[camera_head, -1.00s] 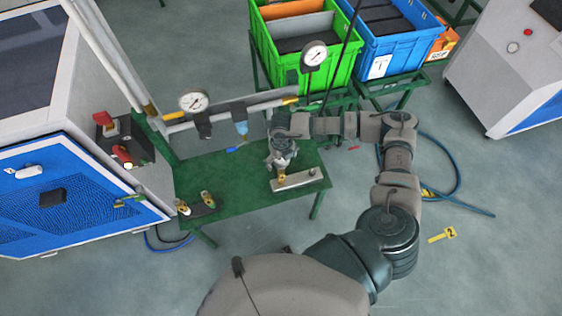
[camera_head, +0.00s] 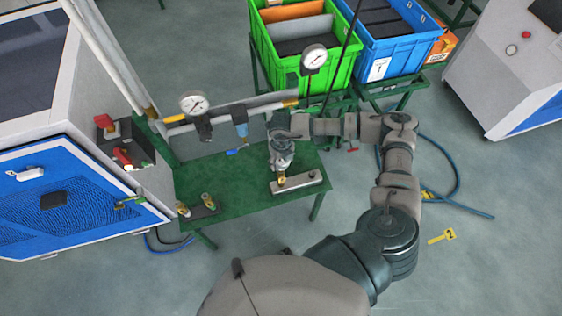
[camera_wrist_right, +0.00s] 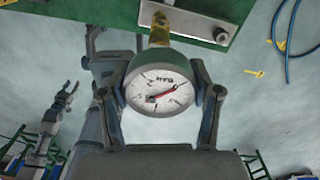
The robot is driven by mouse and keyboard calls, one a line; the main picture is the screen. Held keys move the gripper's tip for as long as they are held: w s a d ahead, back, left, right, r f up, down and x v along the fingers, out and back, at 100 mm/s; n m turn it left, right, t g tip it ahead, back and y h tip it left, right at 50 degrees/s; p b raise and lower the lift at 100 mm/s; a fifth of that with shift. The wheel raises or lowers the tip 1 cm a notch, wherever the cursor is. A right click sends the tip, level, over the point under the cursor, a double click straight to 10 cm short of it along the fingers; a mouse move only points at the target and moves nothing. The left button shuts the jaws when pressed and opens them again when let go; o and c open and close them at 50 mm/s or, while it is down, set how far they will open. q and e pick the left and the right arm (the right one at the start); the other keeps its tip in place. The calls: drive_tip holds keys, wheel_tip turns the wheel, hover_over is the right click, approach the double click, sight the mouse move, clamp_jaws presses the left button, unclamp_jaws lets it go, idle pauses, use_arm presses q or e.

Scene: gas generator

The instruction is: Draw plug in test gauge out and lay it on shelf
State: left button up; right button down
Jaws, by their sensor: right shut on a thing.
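The round test gauge with a white dial and red needle (camera_wrist_right: 158,87) sits between the two fingers of my right gripper (camera_wrist_right: 160,98) in the right wrist view. The gripper is shut on its sides. A brass fitting (camera_wrist_right: 160,28) is at the gauge's stem, against the grey metal block (camera_wrist_right: 203,18); I cannot tell how deep it sits. In the head view my right gripper (camera_head: 281,152) is above the block's left end (camera_head: 302,182), largely hiding the gauge. The green shelf (camera_head: 225,172) carries the block. My left gripper is not in view.
Two other gauges stand on the rail behind, one left (camera_head: 193,103) and one right (camera_head: 314,57). Small brass fittings (camera_head: 208,200) lie at the shelf's front left. The shelf's middle is clear. A blue-white cabinet (camera_head: 75,190) borders the left.

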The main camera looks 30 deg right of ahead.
drive_tip(key=shift+r+p, duration=1.3)
drive_tip(key=shift+r, duration=0.85)
drive_tip(key=shift+r+p, duration=0.8)
drive_tip(key=shift+r, duration=0.7)
